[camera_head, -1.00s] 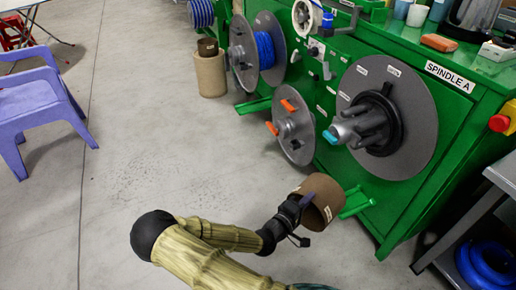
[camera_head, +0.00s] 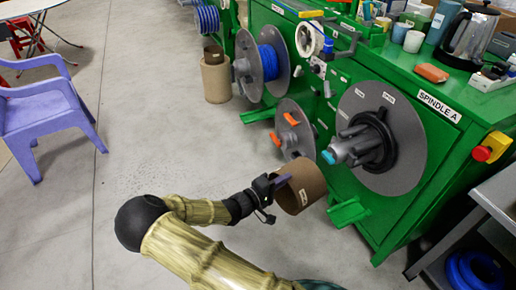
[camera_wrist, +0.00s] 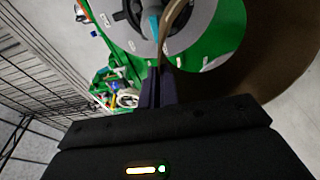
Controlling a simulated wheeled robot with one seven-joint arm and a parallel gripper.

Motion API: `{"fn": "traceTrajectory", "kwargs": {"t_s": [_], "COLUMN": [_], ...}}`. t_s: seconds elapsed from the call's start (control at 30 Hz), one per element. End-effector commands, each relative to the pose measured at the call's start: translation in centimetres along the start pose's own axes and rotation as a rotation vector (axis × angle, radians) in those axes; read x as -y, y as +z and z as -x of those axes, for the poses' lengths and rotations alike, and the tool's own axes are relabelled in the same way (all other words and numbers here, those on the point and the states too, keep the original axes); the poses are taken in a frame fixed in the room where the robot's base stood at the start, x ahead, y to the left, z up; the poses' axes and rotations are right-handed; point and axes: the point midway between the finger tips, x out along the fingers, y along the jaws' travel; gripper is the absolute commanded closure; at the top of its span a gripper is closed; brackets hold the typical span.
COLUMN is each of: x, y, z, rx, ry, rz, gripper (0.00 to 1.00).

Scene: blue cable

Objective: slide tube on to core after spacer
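A brown cardboard tube (camera_head: 304,196) is held at its rim by my gripper (camera_head: 284,183), in front of and below the spindle. The tube also fills the right side of the wrist view (camera_wrist: 285,60), with my gripper's dark fingers (camera_wrist: 157,88) closed on its wall. The core (camera_head: 358,145) is a grey ribbed shaft with a light blue tip (camera_head: 328,157), pointing left from a large grey disc (camera_head: 400,120). A black ring, which looks like the spacer (camera_head: 388,151), sits around the core against the disc. The tube is apart from the core.
The green machine (camera_head: 440,145) carries a loose grey disc with orange handles (camera_head: 292,130) left of the spindle, close to the tube. A green foot (camera_head: 348,212) sticks out below. A purple chair (camera_head: 45,115) stands far left. Floor is clear between.

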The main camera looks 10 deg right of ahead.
Motion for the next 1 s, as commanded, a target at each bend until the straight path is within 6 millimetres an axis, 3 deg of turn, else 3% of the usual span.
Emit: {"fn": "traceTrajectory", "kwargs": {"t_s": [0.03, 0.1, 0.33, 0.5, 1.0], "x": [-2.5, -4.1, -8.1, -8.7, -8.5], "y": [-0.8, -1.6, -3.7, -4.2, -4.2], "z": [0.8, 1.8, 5.5, 6.9, 6.9], "rx": [0.02, 0.059, 0.174, 0.213, 0.216], "ry": [-0.001, -0.001, 0.003, 0.003, 0.003], "rz": [-0.007, -0.007, 0.0, 0.003, 0.003], "gripper": [1.0, 1.0, 1.0, 1.0, 1.0]}}
